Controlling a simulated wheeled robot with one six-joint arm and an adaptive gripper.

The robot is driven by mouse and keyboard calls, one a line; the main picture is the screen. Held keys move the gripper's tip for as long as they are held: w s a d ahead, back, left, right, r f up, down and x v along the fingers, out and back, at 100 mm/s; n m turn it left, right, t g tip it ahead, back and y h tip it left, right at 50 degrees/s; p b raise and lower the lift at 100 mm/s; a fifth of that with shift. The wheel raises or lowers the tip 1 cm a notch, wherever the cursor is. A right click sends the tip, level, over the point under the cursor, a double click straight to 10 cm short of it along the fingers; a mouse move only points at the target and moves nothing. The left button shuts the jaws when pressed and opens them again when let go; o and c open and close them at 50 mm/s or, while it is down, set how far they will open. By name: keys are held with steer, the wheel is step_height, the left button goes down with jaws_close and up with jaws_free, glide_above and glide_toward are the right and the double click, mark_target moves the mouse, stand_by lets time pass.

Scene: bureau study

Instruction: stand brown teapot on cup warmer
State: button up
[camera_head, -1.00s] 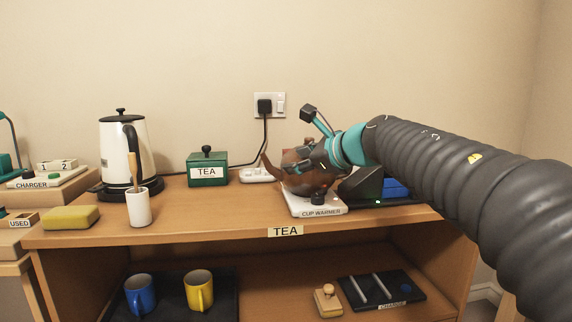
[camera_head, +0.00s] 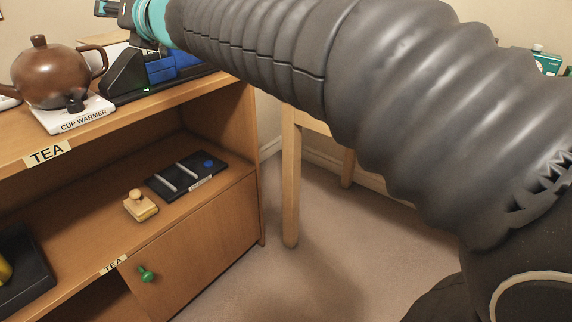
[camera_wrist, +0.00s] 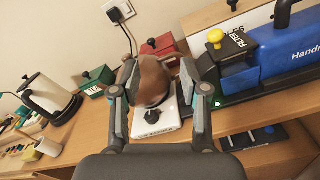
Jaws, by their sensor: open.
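The brown teapot (camera_head: 50,77) stands upright on the white cup warmer (camera_head: 84,121) on the tea shelf top. Its lid is on and its handle points right. In the wrist view the teapot (camera_wrist: 154,82) shows beyond and between my fingers, with the cup warmer (camera_wrist: 158,126) under it. My gripper (camera_wrist: 159,72) is open and empty. In the head view my gripper (camera_head: 112,8) is at the top edge, partly cut off, above and to the right of the teapot and apart from it. The warmer's black knob (camera_head: 76,104) is at its front.
A black stand (camera_head: 124,78) with blue parts is close right of the warmer. The wrist view shows a red box (camera_wrist: 160,47), a green box (camera_wrist: 97,80), a kettle (camera_wrist: 47,97) and a large blue device (camera_wrist: 285,52). A wooden stamp (camera_head: 140,206) is on the lower shelf.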

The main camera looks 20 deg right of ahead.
steer(key=s+d+f+m+g+h, duration=0.1)
steer(key=s+d+f+m+h, duration=0.35)
steer(key=d+m, duration=0.3)
steer(key=s+d+f+m+h, duration=0.3)
steer(key=d+f+m, duration=0.35)
steer(key=m, duration=0.25)
steer(key=s+d+f+m+g+h, duration=0.1)
steer(key=s+d+f+m+h, duration=0.35)
steer(key=d+m, duration=0.35)
steer(key=s+f+m+g+y, duration=0.2)
steer(key=s+f+m+g, duration=0.5)
steer(key=s+f+m, duration=0.6)
steer(key=s+f, duration=0.4)
steer(key=f, duration=0.1)
steer(key=shift+s+f+g, duration=0.2)
steer(key=shift+f+g, duration=0.1)
steer(key=shift+r, duration=0.1)
